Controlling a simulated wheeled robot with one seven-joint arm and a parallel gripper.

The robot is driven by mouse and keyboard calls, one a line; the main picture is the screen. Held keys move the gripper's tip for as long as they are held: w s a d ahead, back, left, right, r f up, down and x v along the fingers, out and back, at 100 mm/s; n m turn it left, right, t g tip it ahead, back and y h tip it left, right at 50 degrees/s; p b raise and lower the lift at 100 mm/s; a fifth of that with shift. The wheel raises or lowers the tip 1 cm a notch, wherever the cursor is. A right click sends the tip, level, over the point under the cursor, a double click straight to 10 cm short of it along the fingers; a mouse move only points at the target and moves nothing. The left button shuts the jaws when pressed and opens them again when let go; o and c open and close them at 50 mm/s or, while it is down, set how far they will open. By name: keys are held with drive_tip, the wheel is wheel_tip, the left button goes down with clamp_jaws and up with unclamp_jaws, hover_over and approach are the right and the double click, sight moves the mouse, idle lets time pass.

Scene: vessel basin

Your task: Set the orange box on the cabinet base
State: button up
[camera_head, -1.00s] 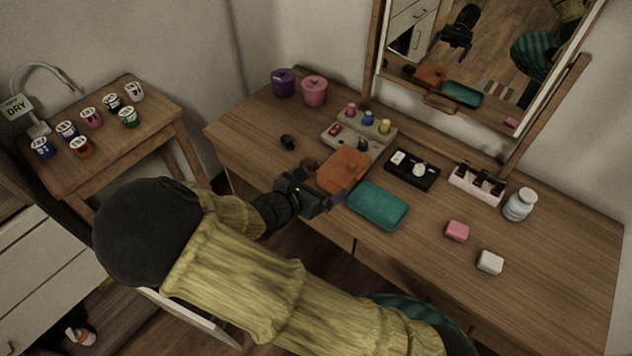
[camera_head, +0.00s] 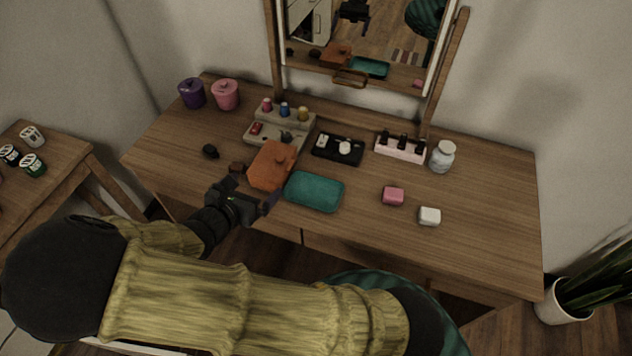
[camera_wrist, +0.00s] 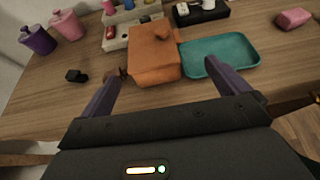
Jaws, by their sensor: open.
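The orange box (camera_head: 272,166) lies on the wooden dressing table, touching or close to the teal tray (camera_head: 314,204). It has a small knob-like bump on top and also shows in the wrist view (camera_wrist: 153,58). My gripper (camera_head: 254,191) is open and empty at the near side of the box, with its fingers pointing toward it. In the wrist view the two purple fingers (camera_wrist: 164,78) are spread, with the box's near end beyond and between their tips. I cannot make out the cabinet base in the current views.
A small brown piece (camera_head: 237,168) and a dark object (camera_head: 210,151) lie left of the box. A grey organiser (camera_head: 262,139) stands behind it, and a black tray (camera_head: 324,154) is behind right. Pink (camera_head: 393,196) and white (camera_head: 429,216) blocks lie right.

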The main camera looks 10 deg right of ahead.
drive_tip(key=d+m+g, duration=0.1)
drive_tip(key=d+m, duration=0.1)
drive_tip(key=d, duration=0.1)
drive_tip(key=s+d+m+g, duration=0.1)
drive_tip(key=d+m+g, duration=0.1)
drive_tip(key=s+d+f+m+g, duration=0.1)
drive_tip(key=d+m+g, duration=0.1)
drive_tip(key=d+m, duration=0.1)
drive_tip(key=shift+s+d, duration=0.25)
drive_tip(key=shift+d, duration=0.05)
drive_tip(key=s+d+m+g, duration=0.1)
drive_tip(key=m, duration=0.1)
drive_tip(key=s+d+m+g+y, duration=0.1)
drive_tip(key=m, duration=0.1)
drive_tip(key=s+d+m+g, duration=0.1)
drive_tip(key=d+m, duration=0.1)
drive_tip(key=shift+r+g+y, duration=0.15)
drive_tip(key=shift+g+y, duration=0.15)
drive_tip(key=shift+g, duration=0.1)
drive_tip(key=s+d+r+m+y, duration=0.4)
drive_tip(key=r+m, duration=0.4)
drive_tip(key=m, duration=0.8)
drive_tip(key=shift+d+r+t+y, duration=0.15)
drive_tip(key=shift+d+t+y, duration=0.25)
drive_tip(key=shift+d+y, duration=0.6)
drive_tip(key=shift+a, duration=0.2)
